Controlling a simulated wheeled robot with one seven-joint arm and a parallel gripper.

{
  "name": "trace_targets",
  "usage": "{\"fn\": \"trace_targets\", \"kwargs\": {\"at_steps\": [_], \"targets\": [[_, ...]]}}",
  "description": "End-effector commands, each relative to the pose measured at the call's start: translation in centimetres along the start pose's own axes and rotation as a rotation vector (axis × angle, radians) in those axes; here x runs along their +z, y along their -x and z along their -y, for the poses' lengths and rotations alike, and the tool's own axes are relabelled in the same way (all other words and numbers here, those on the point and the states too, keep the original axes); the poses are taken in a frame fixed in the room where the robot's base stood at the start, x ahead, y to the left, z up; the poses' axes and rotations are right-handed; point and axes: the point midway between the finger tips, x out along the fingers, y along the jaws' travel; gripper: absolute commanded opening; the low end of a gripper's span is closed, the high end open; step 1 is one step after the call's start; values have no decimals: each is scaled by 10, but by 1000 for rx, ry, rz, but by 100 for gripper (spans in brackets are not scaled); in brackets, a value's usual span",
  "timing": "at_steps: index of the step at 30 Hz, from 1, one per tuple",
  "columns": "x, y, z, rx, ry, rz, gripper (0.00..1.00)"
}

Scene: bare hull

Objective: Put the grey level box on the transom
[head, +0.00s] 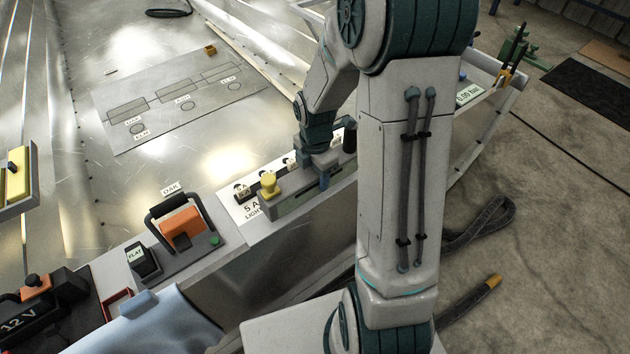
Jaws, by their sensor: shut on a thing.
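My arm hides part of the area to the right. I cannot tell whether the box touches the surface below it. No label on the box marks it as the level box. I cannot tell which part is the transom.
A "5 A LIGHT" card (250,209) lies beside the box. To the left are an orange clamp-like thing (181,226), a small box reading "FLAT" (141,262) and a 12 V battery (40,308). An outlined plate (165,130) lies on the open metal floor. A strap (480,225) lies at right.

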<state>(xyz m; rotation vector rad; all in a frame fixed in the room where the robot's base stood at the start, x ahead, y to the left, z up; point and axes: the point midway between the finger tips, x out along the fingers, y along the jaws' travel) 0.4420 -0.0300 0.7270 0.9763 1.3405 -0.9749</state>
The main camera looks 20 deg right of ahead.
Motion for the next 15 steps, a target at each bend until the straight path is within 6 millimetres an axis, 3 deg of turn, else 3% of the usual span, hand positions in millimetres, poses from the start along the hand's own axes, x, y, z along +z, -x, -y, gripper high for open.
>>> {"fn": "trace_targets", "kwargs": {"at_steps": [5, 15], "targets": [[-1, -27, 0, -2, 2, -1, 7], [0, -30, 0, 1, 1, 0, 7]]}}
